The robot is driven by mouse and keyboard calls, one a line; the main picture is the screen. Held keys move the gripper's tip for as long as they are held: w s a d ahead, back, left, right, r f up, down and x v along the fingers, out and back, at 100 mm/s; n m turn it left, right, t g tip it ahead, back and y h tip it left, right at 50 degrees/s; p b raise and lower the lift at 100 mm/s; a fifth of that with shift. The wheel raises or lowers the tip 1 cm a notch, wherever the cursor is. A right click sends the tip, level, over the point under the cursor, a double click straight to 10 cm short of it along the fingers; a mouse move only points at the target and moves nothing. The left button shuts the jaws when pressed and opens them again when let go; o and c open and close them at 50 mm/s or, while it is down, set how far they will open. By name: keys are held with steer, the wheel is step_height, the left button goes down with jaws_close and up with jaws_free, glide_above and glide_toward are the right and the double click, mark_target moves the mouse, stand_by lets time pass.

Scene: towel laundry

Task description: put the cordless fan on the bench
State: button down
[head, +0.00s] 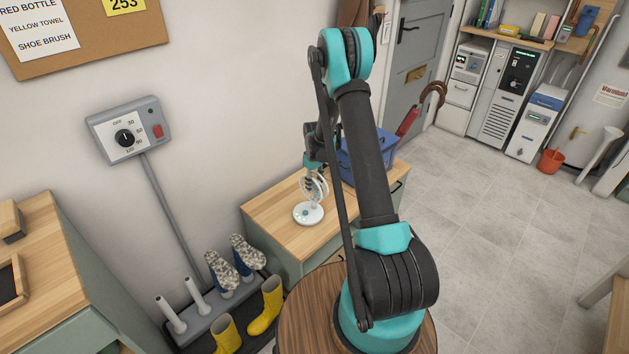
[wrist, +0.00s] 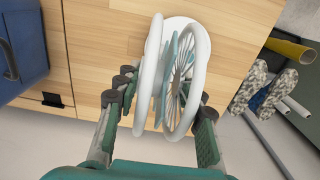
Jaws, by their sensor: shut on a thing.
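The cordless fan (head: 308,213) is white with a round base and a caged head, and stands about upright over the wooden bench top (head: 283,222). I cannot tell for sure whether its base touches the wood. My gripper (head: 314,178) is shut on the fan's head from above. In the wrist view, the fingers of my gripper (wrist: 158,98) sit on both sides of the fan's white rings (wrist: 150,75). The bench (wrist: 110,40) lies beneath, and the fan's head hides part of its base.
A blue crate (head: 362,155) stands on the bench to the right of the fan, partly hidden by my arm. Yellow boots (head: 265,305) and a boot rack stand in front of the bench at left. A round wooden table top (head: 300,315) is nearer.

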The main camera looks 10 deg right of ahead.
steer(key=c, duration=0.9)
jaws_free()
step_height(320, 180, up, 11)
steer(key=shift+r, duration=0.2)
steer(key=shift+s+r, duration=0.2)
steer(key=shift+r, duration=0.35)
steer(key=s+d+r+m+t, duration=0.15)
steer(key=s+r, duration=0.25)
steer(key=s, duration=0.4)
steer(key=s+r+m+t, duration=0.1)
steer(key=s+r+m, duration=0.15)
steer(key=s, duration=0.55)
steer(key=s+d+r+m+t, duration=0.1)
steer(key=s+r, duration=0.3)
steer(key=s, duration=0.8)
steer(key=s+f+m, duration=0.1)
steer(key=s, duration=0.2)
steer(key=s+d+f+m, duration=0.1)
steer(key=s, duration=0.2)
steer(key=shift+s+f+t, duration=0.1)
steer(key=shift+s+t, duration=0.25)
steer(key=shift+s, duration=0.05)
